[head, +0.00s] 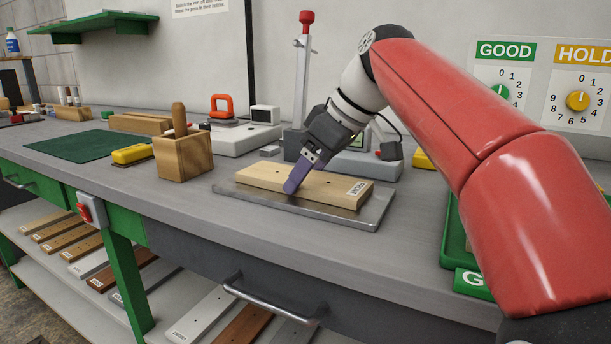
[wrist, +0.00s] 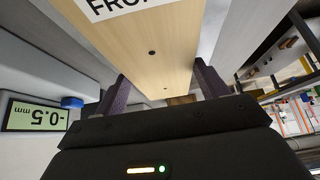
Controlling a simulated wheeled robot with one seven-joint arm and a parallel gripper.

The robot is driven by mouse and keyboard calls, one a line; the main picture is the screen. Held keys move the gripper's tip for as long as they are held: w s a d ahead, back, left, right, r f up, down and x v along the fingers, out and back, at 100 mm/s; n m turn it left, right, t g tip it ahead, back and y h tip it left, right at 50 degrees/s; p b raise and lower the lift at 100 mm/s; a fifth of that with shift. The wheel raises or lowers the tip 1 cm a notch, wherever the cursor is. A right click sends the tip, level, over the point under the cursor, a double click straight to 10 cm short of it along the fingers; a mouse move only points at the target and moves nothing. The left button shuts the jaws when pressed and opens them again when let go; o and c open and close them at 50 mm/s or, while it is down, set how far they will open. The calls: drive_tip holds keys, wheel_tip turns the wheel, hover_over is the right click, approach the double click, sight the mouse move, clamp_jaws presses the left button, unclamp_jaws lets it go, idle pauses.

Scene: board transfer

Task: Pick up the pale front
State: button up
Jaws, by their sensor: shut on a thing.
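The pale front (head: 318,188) is a light wooden board with a white label reading "FRONT". It lies on a metal plate (head: 379,212) on the workbench. My gripper (head: 297,178) points down at the board, with a purple finger against its near long side. In the wrist view the pale front (wrist: 155,50) runs between the two purple fingers of my gripper (wrist: 162,90), one along each edge. The gripper is shut on the board. In the head view the far finger is hidden behind the board.
A wooden block (head: 184,155) with upright handles stands left of the plate. A green tray (head: 453,235) is at the right, partly behind my arm. A green mat (head: 80,145) lies at the left.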

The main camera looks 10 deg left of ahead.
sight(310, 178)
wheel_tip(310, 178, up, 10)
drive_tip(key=p, duration=0.3)
drive_tip(key=shift+p, duration=0.3)
